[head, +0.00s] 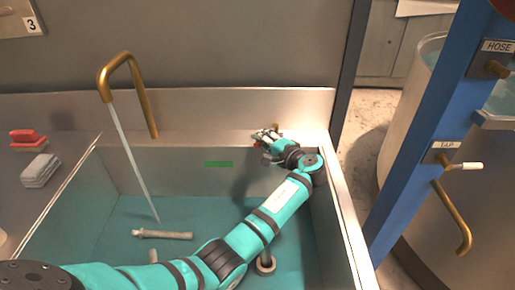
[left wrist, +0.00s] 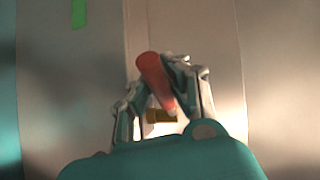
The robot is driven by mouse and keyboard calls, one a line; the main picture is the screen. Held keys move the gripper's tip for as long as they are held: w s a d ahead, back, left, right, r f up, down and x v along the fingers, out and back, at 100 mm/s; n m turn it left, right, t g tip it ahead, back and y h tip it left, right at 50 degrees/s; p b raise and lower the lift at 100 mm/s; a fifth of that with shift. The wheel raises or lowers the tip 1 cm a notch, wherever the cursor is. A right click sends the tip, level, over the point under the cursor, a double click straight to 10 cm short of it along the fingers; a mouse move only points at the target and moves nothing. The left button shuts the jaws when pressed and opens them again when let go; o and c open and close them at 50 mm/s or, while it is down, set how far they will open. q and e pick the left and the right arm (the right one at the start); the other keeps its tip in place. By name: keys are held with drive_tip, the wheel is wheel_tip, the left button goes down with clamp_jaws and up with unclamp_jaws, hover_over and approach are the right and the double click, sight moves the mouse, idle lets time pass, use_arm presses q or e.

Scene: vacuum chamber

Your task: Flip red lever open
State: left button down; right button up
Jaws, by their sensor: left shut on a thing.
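The red lever (left wrist: 152,72) shows in the left wrist view between the two fingers of my left gripper (left wrist: 160,90), tilted, with its upper end sticking out past them. A small brass fitting (left wrist: 160,116) is just below it. In the head view my left gripper (head: 264,139) is at the back right rim of the sink. It is shut on the lever, which it mostly hides there. The brass fitting (head: 275,127) shows just behind it. My right gripper is not in view.
A curved brass faucet (head: 128,72) pours a stream into the sink (head: 205,160). Pale pipe pieces (head: 163,234) lie in the sink. A red block (head: 26,136) and grey sponges (head: 40,170) sit on the left counter. A blue post with a TAP handle (head: 463,165) stands right.

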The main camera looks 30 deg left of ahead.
use_arm(q)
drive_tip(key=shift+d+f+n+g+b, duration=0.4)
drive_tip(key=shift+n+g+b, duration=0.25)
drive_tip(key=shift+b, duration=0.2)
drive_tip(key=shift+d+r+n+g+y+b, duration=0.25)
drive_tip(key=shift+d+n+g+y+b, duration=0.1)
drive_tip(key=shift+g+y+b, duration=0.25)
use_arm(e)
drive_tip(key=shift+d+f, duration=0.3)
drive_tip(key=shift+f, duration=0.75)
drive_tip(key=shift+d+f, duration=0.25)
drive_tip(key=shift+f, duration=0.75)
use_arm(q)
drive_tip(key=shift+s, duration=0.1)
drive_tip(key=c, duration=1.2)
unclamp_jaws()
drive_tip(key=v, duration=0.7)
drive_tip(key=shift+d+r, duration=0.15)
drive_tip(key=shift+d, duration=0.15)
